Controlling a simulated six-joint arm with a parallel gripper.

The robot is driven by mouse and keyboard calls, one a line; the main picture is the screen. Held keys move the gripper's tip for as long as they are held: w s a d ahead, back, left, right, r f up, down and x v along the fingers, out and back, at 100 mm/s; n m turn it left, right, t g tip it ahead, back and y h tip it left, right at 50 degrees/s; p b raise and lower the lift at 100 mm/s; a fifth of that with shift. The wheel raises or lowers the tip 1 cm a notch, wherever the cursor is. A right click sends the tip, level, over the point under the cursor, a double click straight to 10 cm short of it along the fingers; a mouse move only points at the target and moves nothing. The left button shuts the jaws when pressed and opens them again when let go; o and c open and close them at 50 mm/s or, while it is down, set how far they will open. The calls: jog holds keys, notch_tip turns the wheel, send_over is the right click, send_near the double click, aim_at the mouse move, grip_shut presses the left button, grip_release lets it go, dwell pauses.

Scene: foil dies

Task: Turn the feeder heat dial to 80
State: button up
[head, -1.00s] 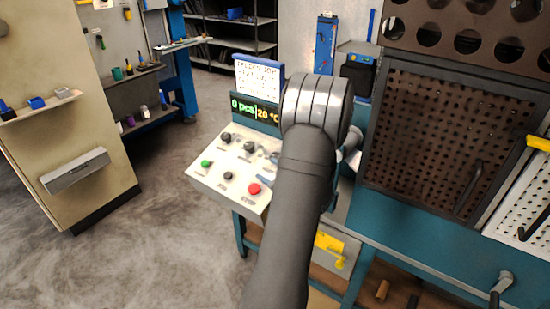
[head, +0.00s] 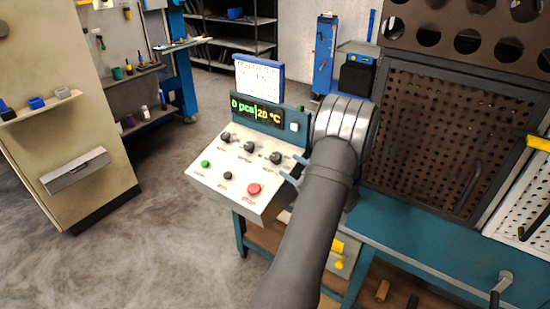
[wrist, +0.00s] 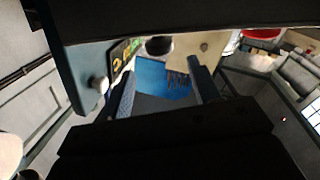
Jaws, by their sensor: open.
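The feeder's sloped white control panel (head: 235,180) stands left of my arm in the head view. Three dark dials run along its upper row: a left dial (head: 225,138), a middle dial (head: 249,147) and a right dial (head: 275,158). Their labels are too small to read. The display (head: 257,111) reads 0 pcs and 20 °C. My gripper (head: 291,171) is open, its fingers just right of the right dial, apart from it as far as I can tell. In the wrist view, my gripper (wrist: 166,88) has nothing clearly between its fingers; a dark round knob (wrist: 158,46) shows beyond.
A green button (head: 205,163), a small black knob (head: 228,175) and a red button (head: 254,189) sit on the panel's lower row. A white card (head: 259,78) stands above the display. A perforated dark panel (head: 440,140) is close to my arm's right.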

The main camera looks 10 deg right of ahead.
aim_at(279, 160)
jog(key=x, duration=0.8)
jog(key=shift+w+a, duration=0.2)
jog(key=shift+w, duration=0.1)
jog(key=c, duration=0.9)
